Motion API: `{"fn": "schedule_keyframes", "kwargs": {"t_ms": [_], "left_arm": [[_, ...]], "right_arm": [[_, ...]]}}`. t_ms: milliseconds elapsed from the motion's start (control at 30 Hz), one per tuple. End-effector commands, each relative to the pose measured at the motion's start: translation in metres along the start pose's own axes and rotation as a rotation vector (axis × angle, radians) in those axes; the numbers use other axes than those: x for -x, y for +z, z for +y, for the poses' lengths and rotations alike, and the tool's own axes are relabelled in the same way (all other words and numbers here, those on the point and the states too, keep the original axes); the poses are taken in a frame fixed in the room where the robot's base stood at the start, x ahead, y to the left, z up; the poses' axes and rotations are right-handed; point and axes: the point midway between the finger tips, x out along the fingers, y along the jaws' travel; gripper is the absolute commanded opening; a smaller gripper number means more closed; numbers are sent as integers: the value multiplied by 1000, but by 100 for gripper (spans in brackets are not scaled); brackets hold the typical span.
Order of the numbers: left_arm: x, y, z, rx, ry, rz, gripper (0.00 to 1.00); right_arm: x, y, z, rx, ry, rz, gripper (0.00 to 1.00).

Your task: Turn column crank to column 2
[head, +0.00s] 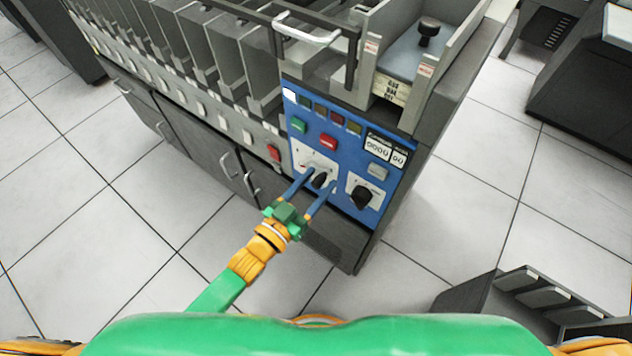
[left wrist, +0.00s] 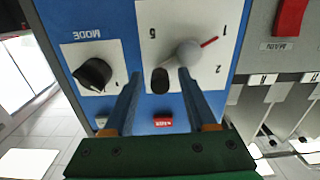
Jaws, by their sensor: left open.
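The column crank (head: 319,181) has a black grip on a white dial plate (head: 304,154) on the machine's blue panel. In the left wrist view the dial plate (left wrist: 216,72) shows the numbers 1, 2 and 5. The black oval grip (left wrist: 159,80) is beside that knob. My left gripper (head: 321,177) is open, its blue fingers pointing at the panel, one on each side of the black grip. I cannot tell whether either finger touches it.
The black mode knob (head: 362,197) is just right of the crank in the head view. A red main switch (head: 273,153) is to the left. Green (head: 298,125) and red (head: 328,141) buttons sit above.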

Motion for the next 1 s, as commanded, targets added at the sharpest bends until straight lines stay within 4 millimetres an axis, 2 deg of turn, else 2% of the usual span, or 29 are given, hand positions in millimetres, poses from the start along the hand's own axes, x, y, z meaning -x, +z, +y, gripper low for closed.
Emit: {"fn": "schedule_keyframes", "kwargs": {"t_ms": [33,200,233,667,1000], "left_arm": [[0,0,0,0,0,0,52],[0,0,0,0,0,0,6],[0,0,0,0,0,0,0],[0,3,1,-58,-1,-1,0],[0,16,4,-321,-1,0,0]], "right_arm": [[0,0,0,0,0,0,0],[0,0,1,1,1,0,0],[0,0,1,1,2,0,0],[-2,0,2,1,3,0,0],[-8,1,2,1,3,0,0]]}}
